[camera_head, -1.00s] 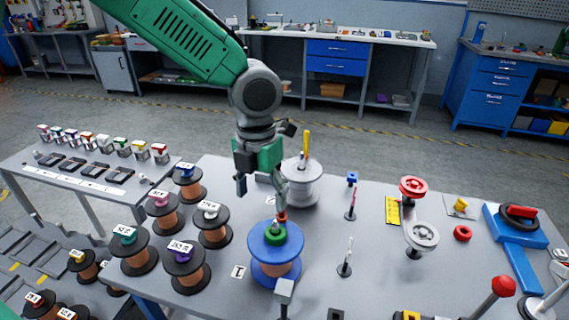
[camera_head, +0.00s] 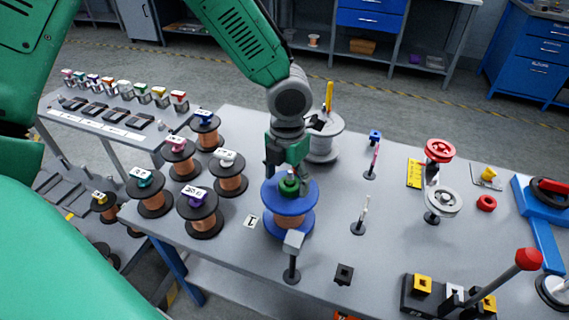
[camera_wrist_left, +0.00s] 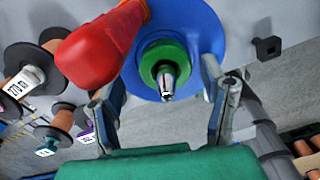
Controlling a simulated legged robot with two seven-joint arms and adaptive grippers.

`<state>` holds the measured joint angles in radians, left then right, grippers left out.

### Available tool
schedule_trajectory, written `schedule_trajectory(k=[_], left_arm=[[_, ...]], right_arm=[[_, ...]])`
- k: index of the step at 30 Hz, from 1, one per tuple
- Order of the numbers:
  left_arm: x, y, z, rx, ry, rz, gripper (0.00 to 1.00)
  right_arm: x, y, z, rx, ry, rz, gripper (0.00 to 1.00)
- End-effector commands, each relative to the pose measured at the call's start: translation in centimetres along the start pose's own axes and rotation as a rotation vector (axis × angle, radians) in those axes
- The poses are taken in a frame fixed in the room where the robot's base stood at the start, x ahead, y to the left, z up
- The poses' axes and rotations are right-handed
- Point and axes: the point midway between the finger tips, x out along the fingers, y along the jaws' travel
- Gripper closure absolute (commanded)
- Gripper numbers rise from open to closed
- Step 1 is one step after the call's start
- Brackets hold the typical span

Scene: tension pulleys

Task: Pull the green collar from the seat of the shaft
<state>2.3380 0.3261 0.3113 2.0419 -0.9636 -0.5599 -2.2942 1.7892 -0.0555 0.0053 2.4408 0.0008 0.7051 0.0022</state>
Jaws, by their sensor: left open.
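The green collar (camera_head: 289,186) sits on the shaft at the centre of a blue-flanged spool (camera_head: 275,229) with copper-coloured winding. My left gripper (camera_head: 287,174) is open, pointing down just above the collar and partly hiding it. In the left wrist view the green collar (camera_wrist_left: 151,64) is a ring around the metal shaft tip (camera_wrist_left: 167,84), against the blue flange (camera_wrist_left: 203,25). Contact with the collar cannot be told. My right gripper is not in view.
A red rounded part (camera_wrist_left: 95,50) looms close at the upper left of the wrist view. A grey-topped post (camera_head: 292,243) stands in front of the blue spool. Several copper spools stand to the left, a pale spool (camera_head: 325,145) behind. Thin upright pins (camera_head: 362,215) stand right.

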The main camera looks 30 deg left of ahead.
Motion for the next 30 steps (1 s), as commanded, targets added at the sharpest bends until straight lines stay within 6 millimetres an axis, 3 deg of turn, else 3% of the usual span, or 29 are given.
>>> schedule_trajectory(k=[5,14,18,30], left_arm=[[1.3,0.1,0.0,0.000,0.000,0.000,0.34],[1.6,0.7,0.0,-0.001,-0.001,-0.008,0.34],[1.6,0.6,0.0,-0.001,-0.001,-0.006,0.84],[1.2,0.5,0.1,-0.002,-0.002,-0.002,0.87]], right_arm=[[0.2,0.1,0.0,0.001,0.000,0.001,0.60],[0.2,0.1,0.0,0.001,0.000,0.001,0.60],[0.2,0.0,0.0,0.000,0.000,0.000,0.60],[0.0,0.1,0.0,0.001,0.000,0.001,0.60]])
